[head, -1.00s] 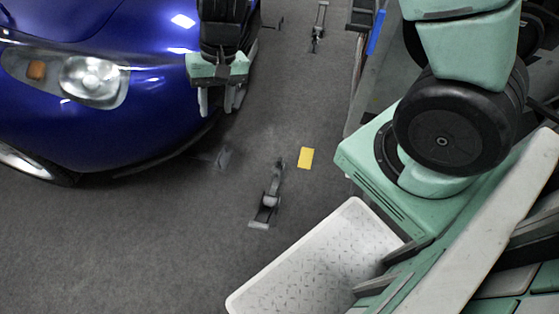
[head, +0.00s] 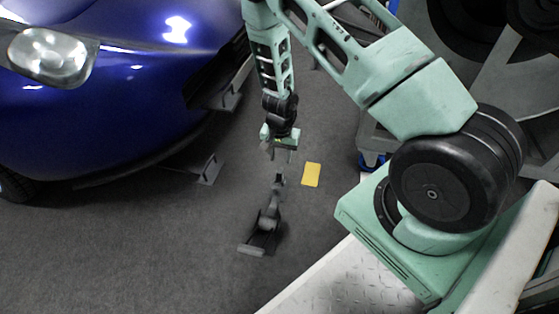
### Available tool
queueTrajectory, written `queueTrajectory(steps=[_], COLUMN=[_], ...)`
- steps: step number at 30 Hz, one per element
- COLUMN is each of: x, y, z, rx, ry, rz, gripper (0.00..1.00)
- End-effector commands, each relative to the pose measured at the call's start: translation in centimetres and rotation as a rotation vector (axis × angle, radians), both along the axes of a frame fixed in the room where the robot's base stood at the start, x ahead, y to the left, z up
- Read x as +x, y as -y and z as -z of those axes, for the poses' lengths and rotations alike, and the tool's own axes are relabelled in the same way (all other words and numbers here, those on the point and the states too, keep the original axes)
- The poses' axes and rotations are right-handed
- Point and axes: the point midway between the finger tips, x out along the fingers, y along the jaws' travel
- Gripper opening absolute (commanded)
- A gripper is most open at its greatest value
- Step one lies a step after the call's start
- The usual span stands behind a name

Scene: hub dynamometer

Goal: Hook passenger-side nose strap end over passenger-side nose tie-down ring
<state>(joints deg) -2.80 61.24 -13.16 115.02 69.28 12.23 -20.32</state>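A grey ratchet-like strap piece (head: 264,224) lies on the dark floor in front of the blue car (head: 95,110). A small dark end piece (head: 279,180) shows at its far tip. My gripper (head: 279,153) points down just above and beyond that tip, apart from it as far as I can tell. Its fingers look spread with nothing between them, though they are small and blurred. Dark brackets show at the car's nose, one higher (head: 228,97) and one lower (head: 205,168). I cannot tell which part is the passenger-side nose tie-down ring.
A yellow card (head: 312,174) lies on the floor right of my gripper. Grey equipment with a large black round part (head: 460,30) stands at the upper right. The floor at the lower left is open. The car's nose is close on the left.

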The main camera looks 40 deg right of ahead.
Motion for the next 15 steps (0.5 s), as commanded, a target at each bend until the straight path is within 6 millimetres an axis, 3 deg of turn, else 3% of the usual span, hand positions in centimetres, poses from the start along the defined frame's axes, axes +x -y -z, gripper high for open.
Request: queueTrajectory(steps=[15], x=[0.0], y=[-0.1], z=[4.7], rx=[0.001], ry=[0.000], rz=[-0.001], gripper=[0.38])
